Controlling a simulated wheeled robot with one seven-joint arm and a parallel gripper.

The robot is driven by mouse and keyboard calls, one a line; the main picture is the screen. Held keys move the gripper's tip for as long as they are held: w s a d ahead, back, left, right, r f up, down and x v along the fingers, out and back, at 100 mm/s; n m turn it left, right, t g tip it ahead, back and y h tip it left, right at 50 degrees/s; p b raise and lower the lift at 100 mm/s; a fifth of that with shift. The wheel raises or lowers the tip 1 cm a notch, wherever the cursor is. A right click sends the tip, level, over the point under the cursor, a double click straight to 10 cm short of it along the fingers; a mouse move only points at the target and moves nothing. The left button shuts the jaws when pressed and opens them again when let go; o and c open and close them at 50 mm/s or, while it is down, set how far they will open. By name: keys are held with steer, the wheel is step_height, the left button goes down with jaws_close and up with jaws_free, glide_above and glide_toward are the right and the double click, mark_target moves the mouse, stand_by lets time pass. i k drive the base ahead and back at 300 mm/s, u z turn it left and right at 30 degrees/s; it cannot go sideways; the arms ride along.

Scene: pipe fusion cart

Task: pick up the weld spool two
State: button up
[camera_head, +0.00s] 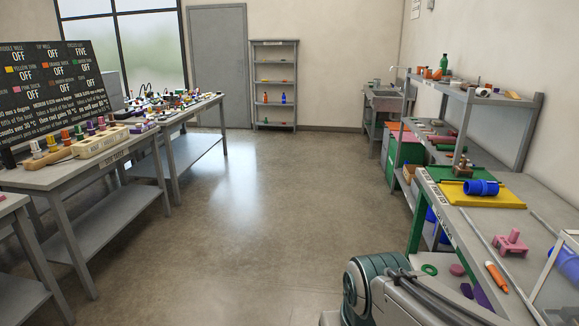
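No thing in view carries a readable label naming it weld spool two, so I cannot tell which one it is. A blue cylindrical piece (482,187) lies on its side on a yellow mat at the right workbench. Another blue rounded piece (566,263) shows at the right edge, partly behind a clear panel and cut off by the frame. Links of my own arm show at the bottom, right of centre. My gripper is not in view.
The right workbench (540,225) also bears the yellow mat (458,197), a pink bracket (510,243) and an orange marker-like piece (496,277). Grey tables (70,178) with many small items stand at left. A shelf (273,48) stands at the back. The middle floor is clear.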

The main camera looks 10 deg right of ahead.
mark_target(481, 187)
steer(key=u, duration=0.05)
steer(key=i, duration=1.6)
steer(key=z, duration=0.6)
steer(key=i, duration=1.2)
steer(key=z, duration=1.75)
steer(key=i, duration=0.8)
steer(key=z, duration=0.6)
